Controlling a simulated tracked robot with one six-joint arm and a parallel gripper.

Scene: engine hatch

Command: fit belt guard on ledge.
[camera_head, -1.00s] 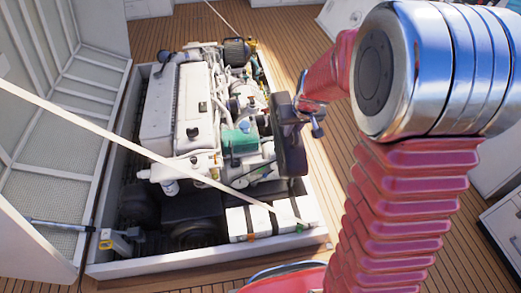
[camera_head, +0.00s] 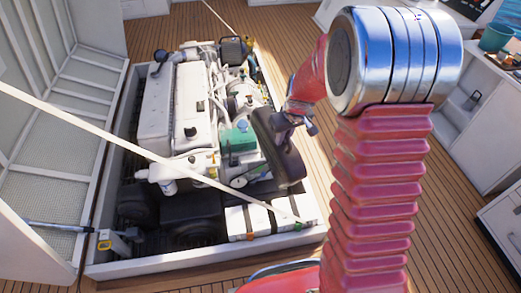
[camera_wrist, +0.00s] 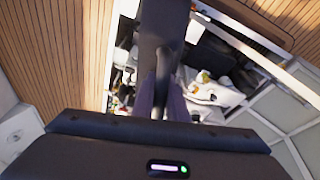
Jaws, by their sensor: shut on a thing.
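The belt guard (camera_head: 278,150) is a long dark cover with rounded ends. It hangs tilted beside the right end of the white engine (camera_head: 165,110) in the head view, hiding part of that end. My gripper (camera_head: 291,119) is shut on the guard at its upper right side. In the wrist view, the guard (camera_wrist: 163,25) is a dark strip beyond my gripper's fingers (camera_wrist: 160,95). I cannot tell from these views whether the guard touches the engine. The ledge is not clearly distinguishable; the guard may hide it.
A raised white hatch frame (camera_head: 200,262) surrounds the engine. White batteries (camera_head: 270,217) sit at its near right corner. A pale line (camera_head: 120,138) crosses in front of the engine. Open wooden deck (camera_head: 450,215) lies to the right.

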